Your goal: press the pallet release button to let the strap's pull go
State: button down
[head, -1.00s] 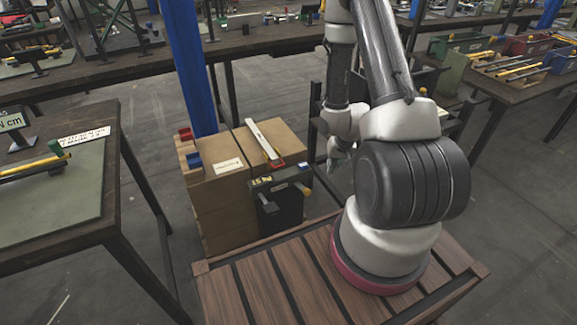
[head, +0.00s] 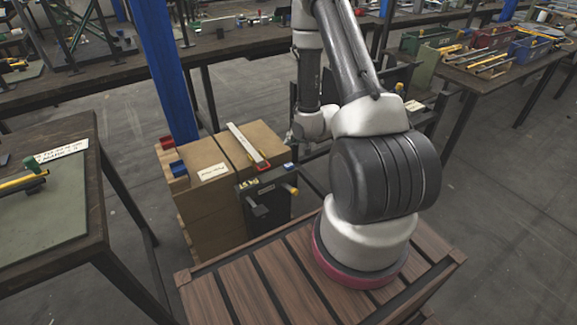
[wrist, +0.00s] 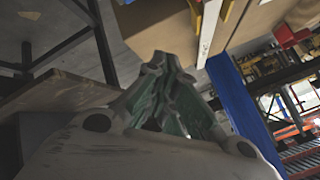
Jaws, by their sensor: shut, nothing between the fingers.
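A black box (head: 277,205) with a yellow label stands against the front of stacked cardboard boxes (head: 211,195). A grey paddle-like part (head: 257,208) sticks out of its front and a yellow-ended part (head: 290,189) out of its right side. I cannot tell which part is the release button. A white strip (head: 246,145), perhaps the strap, lies over the box tops to a red piece (head: 264,167). It also shows in the wrist view (wrist: 208,35). My gripper (wrist: 161,62) is shut and empty; in the head view it is small beside the boxes' right side, apart from the black box.
A blue post (head: 162,65) stands behind the boxes. A table with a green mat (head: 55,220) is at the left, a long bench (head: 225,60) behind, and a table with bins (head: 480,60) at the right. Open floor (head: 490,220) lies at the right.

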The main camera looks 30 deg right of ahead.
aim_at(291, 164)
jog(key=shift+f, duration=4.15)
jog(key=shift+f, duration=0.1)
jog(key=shift+f, duration=0.3)
jog(key=shift+f, duration=0.5)
jog(key=shift+r, duration=0.95)
jog(key=shift+r, duration=2.55)
